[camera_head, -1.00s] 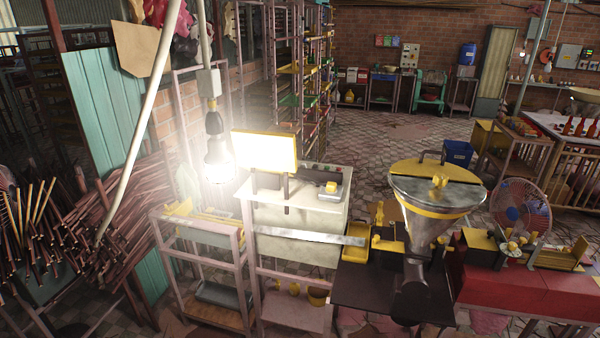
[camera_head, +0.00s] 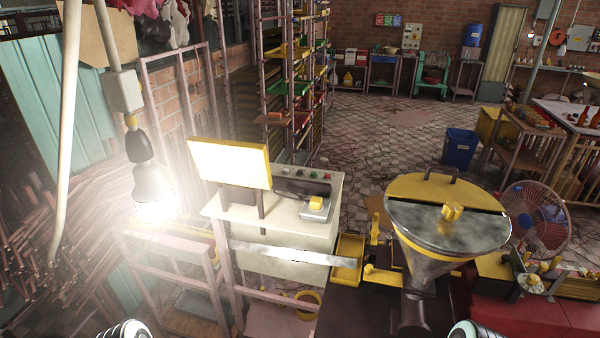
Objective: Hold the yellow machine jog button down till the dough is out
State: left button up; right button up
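A small grey box with a yellow button (camera_head: 316,202) sits on the cream machine cabinet (camera_head: 285,245), left of centre. This looks like the jog button. The extruder with its metal hopper (camera_head: 440,235) and yellow lid stands right of the cabinet. A yellow tray (camera_head: 348,260) lies beside the hopper on its left. No dough can be made out coming from the machine. Rounded parts of my two arms show at the bottom edge, left and right. No gripper fingers show, and nothing of mine touches the button.
A lit bulb (camera_head: 152,190) hangs at the left and glares. A bright yellow-framed panel (camera_head: 230,165) stands at the cabinet's left. A fan (camera_head: 537,218) and a red table (camera_head: 520,318) are on the right. A blue bin (camera_head: 459,148) stands behind.

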jog(key=c, duration=0.9)
grip_shut()
dwell(0.6)
pick_arm(q)
jog(key=c, duration=0.3)
jog(key=shift+a, duration=0.15)
jog(key=shift+c, duration=0.2)
pick_arm(e)
jog(key=shift+w+a, duration=0.1)
jog(key=shift+a, duration=0.05)
